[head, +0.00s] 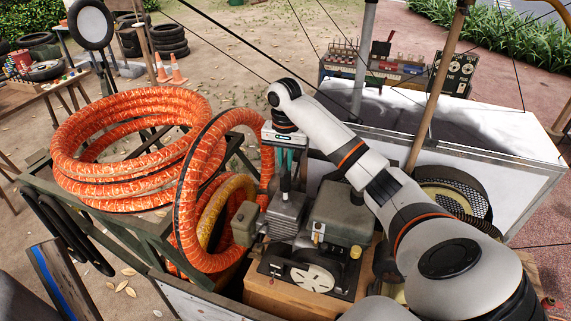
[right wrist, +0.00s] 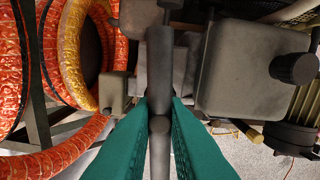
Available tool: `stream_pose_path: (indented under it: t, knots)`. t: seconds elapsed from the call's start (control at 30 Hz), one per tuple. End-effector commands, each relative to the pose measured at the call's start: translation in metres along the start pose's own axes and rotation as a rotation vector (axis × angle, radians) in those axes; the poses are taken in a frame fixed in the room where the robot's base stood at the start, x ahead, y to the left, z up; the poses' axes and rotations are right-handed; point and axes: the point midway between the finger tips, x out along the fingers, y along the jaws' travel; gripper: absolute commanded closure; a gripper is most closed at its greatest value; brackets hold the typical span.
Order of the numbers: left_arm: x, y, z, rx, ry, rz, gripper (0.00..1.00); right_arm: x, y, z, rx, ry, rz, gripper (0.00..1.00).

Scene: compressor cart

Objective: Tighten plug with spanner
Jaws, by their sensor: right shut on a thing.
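My right gripper (head: 285,163) points down over the compressor, its teal fingers shut on the dark grey spanner (head: 286,184). In the right wrist view the fingers (right wrist: 160,108) pinch the spanner (right wrist: 160,60) from both sides, and its bar runs up the middle of the picture. In the head view the spanner's lower part stands roughly upright at the grey finned block (head: 286,213) of the compressor. The plug is not clearly visible; the spanner and fingers cover that area. I cannot tell whether the spanner is seated on it. My left gripper is not in view.
A grey tank (head: 343,212) stands right of the finned block, and a small grey box (head: 245,224) stands left. Orange hose coils (head: 130,185) crowd the left side, with one loop (head: 187,210) close to the gripper. A wooden pole (head: 432,95) rises behind my right arm.

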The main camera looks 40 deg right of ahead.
Motion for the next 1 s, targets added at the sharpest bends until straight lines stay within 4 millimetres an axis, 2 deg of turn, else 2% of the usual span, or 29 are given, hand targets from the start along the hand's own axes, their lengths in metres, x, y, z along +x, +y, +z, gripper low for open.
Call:
stream_pose_path:
  t: [0.8, 1.0]
  knots:
    - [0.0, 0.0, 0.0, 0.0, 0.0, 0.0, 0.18, -0.05, 0.0, 0.001, 0.001, -0.004, 0.003, 1.0]
    - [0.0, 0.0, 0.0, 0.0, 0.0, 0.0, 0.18, -0.054, 0.0, 0.0, 0.0, -0.001, 0.002, 1.0]
